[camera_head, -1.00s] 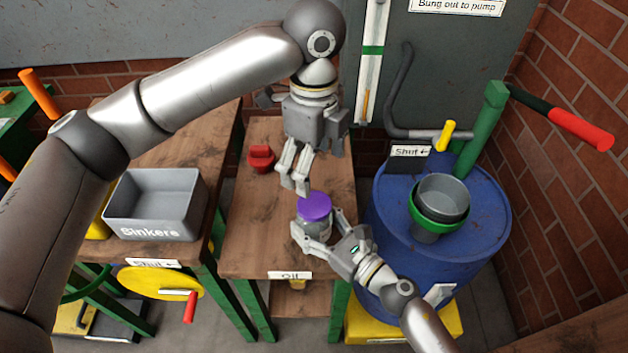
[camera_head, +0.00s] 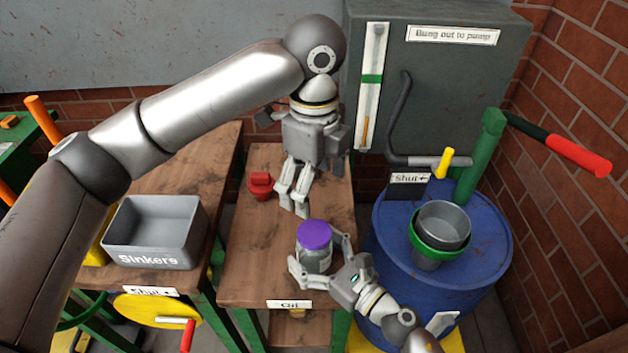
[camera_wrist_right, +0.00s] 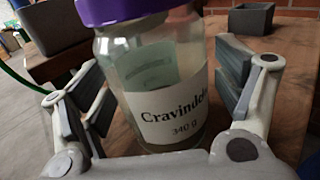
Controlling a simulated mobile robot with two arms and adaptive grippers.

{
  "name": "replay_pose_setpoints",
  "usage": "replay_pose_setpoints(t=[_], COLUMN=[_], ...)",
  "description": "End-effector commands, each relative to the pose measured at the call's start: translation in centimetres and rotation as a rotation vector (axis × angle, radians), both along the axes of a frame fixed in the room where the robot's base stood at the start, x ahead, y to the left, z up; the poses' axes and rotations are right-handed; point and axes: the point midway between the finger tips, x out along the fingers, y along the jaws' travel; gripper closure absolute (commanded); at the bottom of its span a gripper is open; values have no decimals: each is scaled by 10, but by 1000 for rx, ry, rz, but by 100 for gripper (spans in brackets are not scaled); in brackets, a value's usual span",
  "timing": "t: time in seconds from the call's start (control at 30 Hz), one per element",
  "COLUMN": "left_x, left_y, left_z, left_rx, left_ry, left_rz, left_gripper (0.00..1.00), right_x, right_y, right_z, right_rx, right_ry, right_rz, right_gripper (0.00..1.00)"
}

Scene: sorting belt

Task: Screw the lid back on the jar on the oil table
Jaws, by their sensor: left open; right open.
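The clear glass jar (camera_head: 314,262) stands upright on the wooden oil table (camera_head: 238,270). The purple lid (camera_head: 314,234) sits on its mouth; whether it is screwed tight cannot be told. My right gripper (camera_head: 318,256) is open, with its fingers on either side of the jar. In the right wrist view the jar (camera_wrist_right: 165,115) stands between the pads, its label reading Cravindelt or similar, 340 g, and the lid (camera_wrist_right: 125,10) is cut off at the top. My left gripper (camera_head: 293,204) is open and empty, pointing down just behind and left of the lid.
A red knob-like piece (camera_head: 261,186) stands on the table's left side. A grey Sinkers box (camera_head: 155,235) is on the bench at left. A blue drum (camera_head: 440,275) with grey cups and a green post stands close at right. The table's front left is clear.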

Motion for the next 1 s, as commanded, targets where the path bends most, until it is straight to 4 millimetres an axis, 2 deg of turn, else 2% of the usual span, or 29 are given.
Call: replay_pose_setpoints(t=[0.13, 0.27, 0.7, 1.0], left_x=[0, 0, 0, 0], left_y=[0, 0, 0, 0], left_z=[0, 0, 0, 0], left_rx=[0, 0, 0, 0], left_ry=[0, 0, 0, 0], left_rz=[0, 0, 0, 0], left_gripper=[17, 17, 17, 17], right_x=[-4, -15, -71, -85], right_y=[-4, -16, -71, -85], right_z=[-1, -1, -1, 0], right_rx=[0, -1, 0, 0], right_ry=[1, 3, 3, 0], right_rz=[0, -2, -1, 0], right_gripper=[14, 14, 14, 14])
